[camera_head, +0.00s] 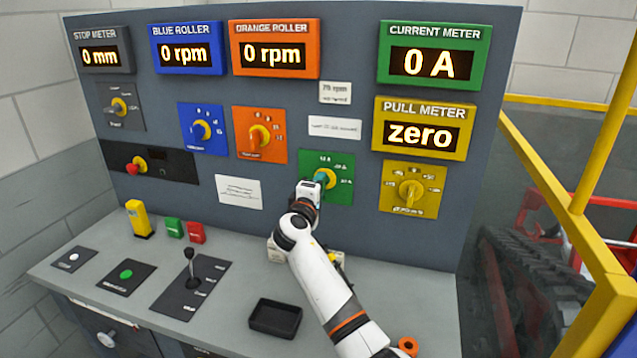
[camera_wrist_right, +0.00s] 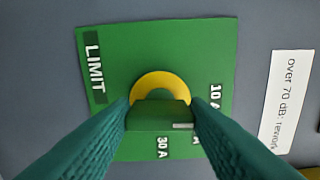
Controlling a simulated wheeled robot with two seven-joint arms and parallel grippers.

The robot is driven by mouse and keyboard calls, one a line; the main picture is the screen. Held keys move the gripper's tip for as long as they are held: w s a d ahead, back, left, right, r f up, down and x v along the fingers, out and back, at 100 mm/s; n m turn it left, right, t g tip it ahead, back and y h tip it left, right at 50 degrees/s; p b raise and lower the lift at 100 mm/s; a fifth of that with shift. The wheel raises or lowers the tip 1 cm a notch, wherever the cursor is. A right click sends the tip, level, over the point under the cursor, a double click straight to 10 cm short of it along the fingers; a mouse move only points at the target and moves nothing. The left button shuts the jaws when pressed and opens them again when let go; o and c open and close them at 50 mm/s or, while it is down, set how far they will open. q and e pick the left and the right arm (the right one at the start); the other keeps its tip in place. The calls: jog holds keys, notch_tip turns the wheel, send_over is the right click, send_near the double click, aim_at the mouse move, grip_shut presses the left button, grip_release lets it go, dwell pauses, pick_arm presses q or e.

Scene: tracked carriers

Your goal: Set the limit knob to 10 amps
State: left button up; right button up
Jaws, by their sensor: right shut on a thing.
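The green limit panel (camera_head: 340,190) is on the console's front, right of centre. It also fills much of the right wrist view (camera_wrist_right: 120,60), with LIMIT printed at left, 10 A at right and 30 A below. The limit knob (camera_wrist_right: 160,115) has a green grip on a yellow round base. A white mark on the grip's right end lies toward the side with 10 A. My right gripper (camera_wrist_right: 160,112) is shut on the grip, one teal finger at each end. A label between 10 A and 30 A is mostly hidden by a finger. My left gripper is out of view.
The current meter (camera_head: 433,60) reads 0 A and the pull meter (camera_head: 423,130) reads zero. A yellow knob panel (camera_head: 413,190) is close on the right, an orange one (camera_head: 259,135) on the left. A black tray (camera_head: 275,318) sits on the desk. Yellow rails (camera_head: 560,180) stand at right.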

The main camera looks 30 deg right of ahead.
jog(key=shift+f+n, duration=0.1)
jog(key=shift+n, duration=0.3)
jog(key=o, duration=1)
jog(key=b+v, duration=0.1)
jog(key=v, duration=1.1)
jog(key=shift+b, duration=0.4)
